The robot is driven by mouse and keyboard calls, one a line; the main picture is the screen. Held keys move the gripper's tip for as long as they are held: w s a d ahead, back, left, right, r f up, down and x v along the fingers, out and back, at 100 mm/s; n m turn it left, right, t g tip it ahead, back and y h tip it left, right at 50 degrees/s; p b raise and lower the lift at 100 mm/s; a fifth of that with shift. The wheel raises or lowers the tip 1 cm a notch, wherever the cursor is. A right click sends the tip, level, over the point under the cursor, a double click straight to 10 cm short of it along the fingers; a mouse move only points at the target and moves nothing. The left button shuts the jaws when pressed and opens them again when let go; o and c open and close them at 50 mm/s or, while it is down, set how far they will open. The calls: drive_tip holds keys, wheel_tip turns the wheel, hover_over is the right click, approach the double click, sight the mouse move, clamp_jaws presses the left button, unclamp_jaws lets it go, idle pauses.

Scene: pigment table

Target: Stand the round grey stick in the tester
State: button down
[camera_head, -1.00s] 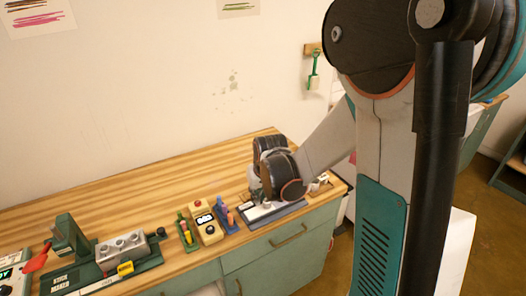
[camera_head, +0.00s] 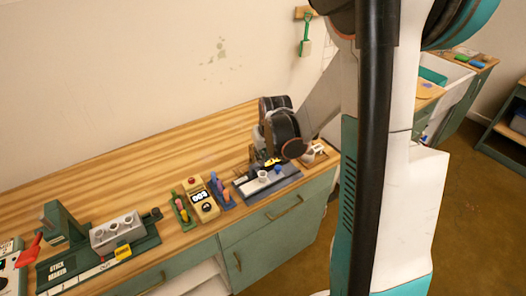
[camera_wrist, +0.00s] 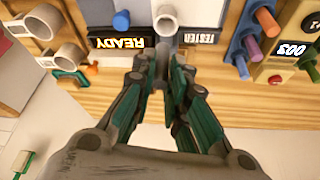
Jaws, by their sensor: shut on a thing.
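The tester (camera_head: 287,182) is a dark grey block with a white front near the right end of the table. It has a pale round cup (camera_head: 262,177), a blue button (camera_head: 277,169) and a yellow-lettered display. The wrist view shows the display (camera_wrist: 122,43) upside down, reading READY, beside the cup (camera_wrist: 165,18). My gripper (camera_wrist: 167,62) is beside the tester, its fingertips close to the cup. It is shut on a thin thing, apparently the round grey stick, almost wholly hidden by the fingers. I cannot tell whether the stick touches the cup.
Left of the tester stand a blue rack (camera_head: 222,192) of coloured sticks, a yellow meter (camera_head: 201,198) and a green rack (camera_head: 181,211). The stick maker (camera_head: 118,243) is farther left. The table's back is clear.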

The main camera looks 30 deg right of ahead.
drive_tip(key=shift+f+b, duration=3.1)
drive_tip(key=shift+f, duration=0.85)
drive_tip(key=shift+s+f, duration=0.1)
drive_tip(key=shift+s, duration=0.05)
drive_tip(key=c, duration=1.5)
unclamp_jaws()
drive_tip(key=shift+c, duration=0.2)
drive_tip(key=shift+f, duration=0.15)
drive_tip(key=shift+r, duration=0.25)
drive_tip(key=v, duration=1.1)
drive_tip(key=shift+s+a+r, duration=0.1)
drive_tip(key=shift+s+r, duration=0.1)
drive_tip(key=shift+r, duration=0.1)
